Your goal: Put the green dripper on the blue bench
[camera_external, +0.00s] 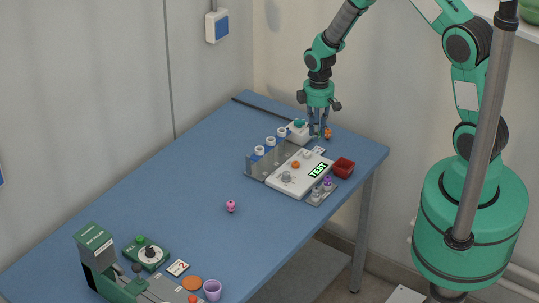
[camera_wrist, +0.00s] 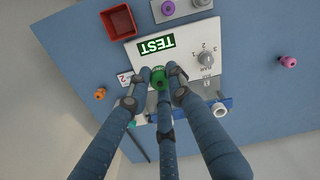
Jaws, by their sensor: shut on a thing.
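The green dripper (camera_wrist: 159,77) is between the fingertips of my gripper (camera_wrist: 157,82) in the wrist view, and the gripper is shut on it. In the external view my gripper (camera_external: 318,128) points down over the far right part of the blue bench (camera_external: 180,190), behind the white TEST device (camera_external: 299,173). The dripper is mostly hidden by the fingers there. The bench also shows in the wrist view (camera_wrist: 245,75). I cannot tell the exact height of the dripper above the surface.
A rack with white-topped tubes (camera_external: 270,152) stands left of the device. A red bin (camera_external: 343,167), purple dripper (camera_external: 327,181) and orange dripper (camera_external: 327,133) are close by. A pink dripper (camera_external: 231,206) stands alone mid-bench, with clear room around it. A green machine (camera_external: 97,250) is front left.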

